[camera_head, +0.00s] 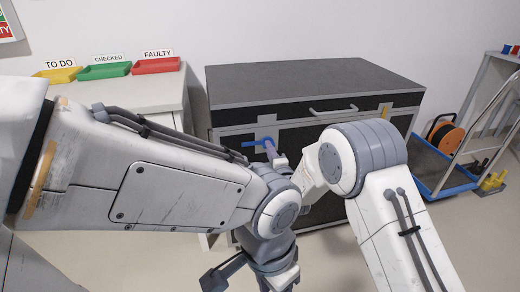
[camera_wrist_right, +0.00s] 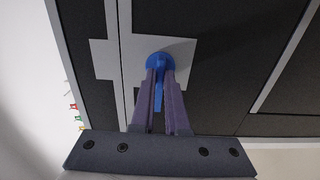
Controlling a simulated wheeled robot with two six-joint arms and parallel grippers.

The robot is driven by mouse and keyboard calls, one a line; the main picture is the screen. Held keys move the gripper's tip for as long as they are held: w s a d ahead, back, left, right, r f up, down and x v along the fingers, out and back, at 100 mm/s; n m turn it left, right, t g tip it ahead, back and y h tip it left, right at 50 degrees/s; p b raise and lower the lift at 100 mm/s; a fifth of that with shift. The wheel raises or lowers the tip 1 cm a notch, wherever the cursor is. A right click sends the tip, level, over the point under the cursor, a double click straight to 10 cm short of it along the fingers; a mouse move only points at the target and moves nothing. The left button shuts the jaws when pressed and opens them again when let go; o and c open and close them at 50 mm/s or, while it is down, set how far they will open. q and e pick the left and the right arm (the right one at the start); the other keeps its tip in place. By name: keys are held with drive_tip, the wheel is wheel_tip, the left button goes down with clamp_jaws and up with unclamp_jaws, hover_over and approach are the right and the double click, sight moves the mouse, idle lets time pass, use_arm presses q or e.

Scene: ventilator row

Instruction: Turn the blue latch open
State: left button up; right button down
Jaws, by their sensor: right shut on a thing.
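The blue latch (camera_head: 253,143) is on the front of a large black case (camera_head: 315,85), below the lid seam at its left part. In the head view its bar lies about level. In the right wrist view the latch (camera_wrist_right: 160,61) has a round hub on a pale plate, with its lever between my fingers. My right gripper (camera_head: 270,149) is shut on the lever, and its purple-grey fingers (camera_wrist_right: 160,85) show on both sides of it. My left gripper (camera_head: 222,275) hangs low in front of the case, away from the latch; its jaws are unclear.
A yellow latch (camera_head: 354,109) and a grey handle (camera_head: 333,109) are on the case front to the right. A white cabinet (camera_head: 150,92) with yellow, green and red trays stands left. A blue trolley (camera_head: 440,170) stands right. My left forearm crosses close before the case.

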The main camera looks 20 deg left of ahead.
drive_tip(key=shift+s+a+f, duration=0.1)
drive_tip(key=shift+f, duration=0.05)
idle(0.3)
drive_tip(key=c, duration=0.9)
unclamp_jaws()
drive_tip(key=p+v, duration=0.2)
drive_tip(key=v, duration=0.8)
drive_tip(key=shift+s, duration=0.2)
